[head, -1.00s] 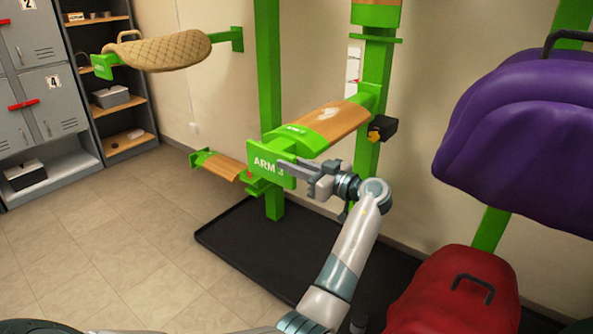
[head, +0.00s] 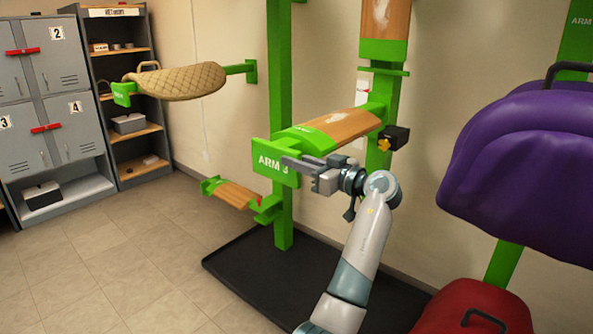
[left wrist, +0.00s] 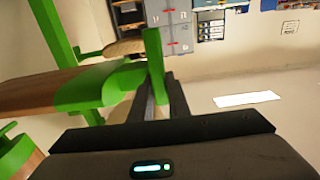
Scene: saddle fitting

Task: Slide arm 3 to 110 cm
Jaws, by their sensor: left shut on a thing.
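Arm 3 (head: 342,124) is a wooden saddle arm with a green frame, carried on a green post (head: 378,95). Its green end plate (head: 270,164) reads "ARM 3". A black block with a yellow knob (head: 384,143) sits beside the post. My left gripper (head: 296,168) is shut on the end plate's edge. In the left wrist view the fingers (left wrist: 150,100) straddle the green plate (left wrist: 156,84), and arm 3's wood (left wrist: 40,90) runs off to the left. No height scale is readable. My right gripper is out of view.
A lower wooden arm (head: 236,195) is below arm 3. A tan quilted saddle (head: 180,81) hangs at left. Purple (head: 525,155) and red (head: 465,310) saddles hang at right. A black mat (head: 235,265) lies under the posts. Lockers (head: 50,100) and shelves (head: 125,95) stand far left.

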